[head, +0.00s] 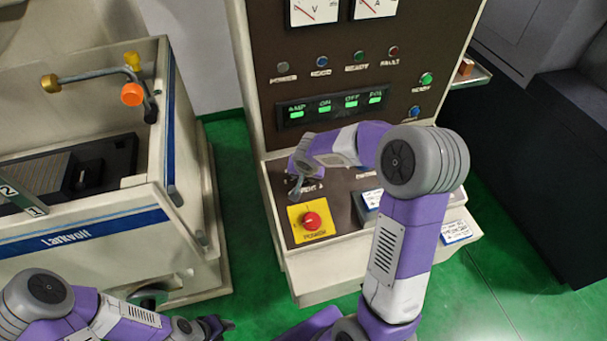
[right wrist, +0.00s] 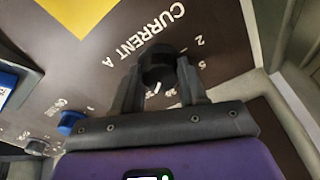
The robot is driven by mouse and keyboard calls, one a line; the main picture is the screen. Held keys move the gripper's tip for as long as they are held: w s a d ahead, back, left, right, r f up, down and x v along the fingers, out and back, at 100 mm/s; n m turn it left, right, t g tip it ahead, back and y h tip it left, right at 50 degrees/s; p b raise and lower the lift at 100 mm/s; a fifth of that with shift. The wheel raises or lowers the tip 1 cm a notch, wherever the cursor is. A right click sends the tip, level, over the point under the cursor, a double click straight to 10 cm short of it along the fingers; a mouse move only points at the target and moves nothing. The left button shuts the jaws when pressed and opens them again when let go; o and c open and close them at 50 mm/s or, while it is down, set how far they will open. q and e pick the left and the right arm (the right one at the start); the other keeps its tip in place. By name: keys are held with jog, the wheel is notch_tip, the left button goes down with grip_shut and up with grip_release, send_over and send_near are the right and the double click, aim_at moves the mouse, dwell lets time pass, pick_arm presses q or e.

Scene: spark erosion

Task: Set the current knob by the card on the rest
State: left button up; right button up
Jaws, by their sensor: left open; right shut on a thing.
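The current knob (right wrist: 158,66) is black with a white pointer line, beside the "CURRENT A" lettering on the brown panel. My right gripper (right wrist: 159,74) has its fingers on both sides of it and is shut on it. In the head view my right gripper (head: 297,177) is at the panel's left side, and the knob is hidden or too small to tell. A blue-and-white card (head: 457,231) lies at the console's front right; its writing is too small to read. Another blue-edged card (head: 372,198) lies on the panel, partly behind my right arm. My left gripper (head: 217,326) is open and empty, low in the picture.
A red power switch (head: 312,221) on a yellow plate sits just in front of my right gripper. A blue knob (right wrist: 70,122) is on the panel nearby. A green-lit display (head: 336,104) is above. The machine tank (head: 90,235) stands left, with green floor between.

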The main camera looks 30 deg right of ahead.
jog(key=shift+n+b, duration=0.45)
jog(key=shift+n, duration=1.65)
jog(key=shift+d+n, duration=0.1)
jog(key=shift+n, duration=0.8)
jog(key=n, duration=0.2)
jog(key=shift+n+y, duration=0.3)
jog(key=shift+n, duration=0.1)
jog(key=n+p, duration=0.2)
jog(key=n, duration=0.3)
jog(key=shift+d+r+n+p, duration=0.1)
jog(key=shift+r+n+p, duration=0.05)
jog(key=shift+n+p, duration=0.2)
jog(key=n+p, duration=0.2)
jog(key=n, duration=0.2)
jog(key=shift+y+p, duration=0.3)
jog(key=shift+d+n+p, duration=0.1)
jog(key=shift+n+p, duration=0.55)
jog(key=shift+n, duration=0.6)
jog(key=shift+w, duration=0.1)
